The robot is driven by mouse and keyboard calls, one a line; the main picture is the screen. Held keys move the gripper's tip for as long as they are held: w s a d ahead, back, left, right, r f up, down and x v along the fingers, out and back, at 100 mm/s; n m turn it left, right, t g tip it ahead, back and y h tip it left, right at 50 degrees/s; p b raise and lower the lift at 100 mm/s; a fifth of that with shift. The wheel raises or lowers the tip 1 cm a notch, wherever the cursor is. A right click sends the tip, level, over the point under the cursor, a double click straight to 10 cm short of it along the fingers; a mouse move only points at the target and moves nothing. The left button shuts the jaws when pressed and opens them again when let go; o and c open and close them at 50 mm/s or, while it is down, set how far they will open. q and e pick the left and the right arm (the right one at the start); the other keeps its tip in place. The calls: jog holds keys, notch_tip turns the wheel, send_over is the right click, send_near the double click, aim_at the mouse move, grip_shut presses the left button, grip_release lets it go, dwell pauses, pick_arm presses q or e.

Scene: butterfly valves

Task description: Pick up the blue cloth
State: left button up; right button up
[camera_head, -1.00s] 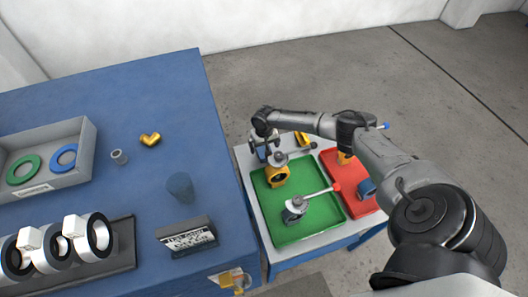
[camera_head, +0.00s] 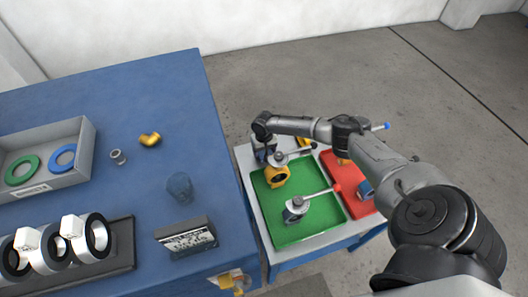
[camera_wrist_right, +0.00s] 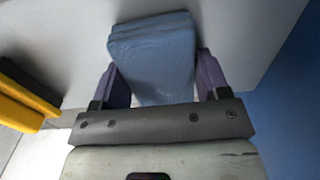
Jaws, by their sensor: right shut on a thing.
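The blue cloth (camera_wrist_right: 152,55) is a folded, thick pad in the right wrist view. It lies between the two purple fingers of my right gripper (camera_wrist_right: 158,68), which is shut on it. In the head view my right gripper (camera_head: 264,152) is at the back left corner of the small white side table, pointing down. There my own wrist hides most of the cloth. Whether the cloth touches the tabletop is unclear. My left gripper is not in view.
The side table carries a green tray (camera_head: 285,228) with valves and a red tray (camera_head: 356,200). The large blue workbench (camera_head: 130,85) is to the left, with a grey bin (camera_head: 86,150), a yellow elbow fitting (camera_head: 150,139), a dark blue cup (camera_head: 180,187) and a valve rack.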

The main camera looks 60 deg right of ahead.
jog(key=shift+c, duration=1.3)
notch_tip(320, 180, up, 8)
jog(key=shift+r+p, duration=0.25)
jog(key=shift+p, duration=0.5)
jog(key=shift+r, duration=0.8)
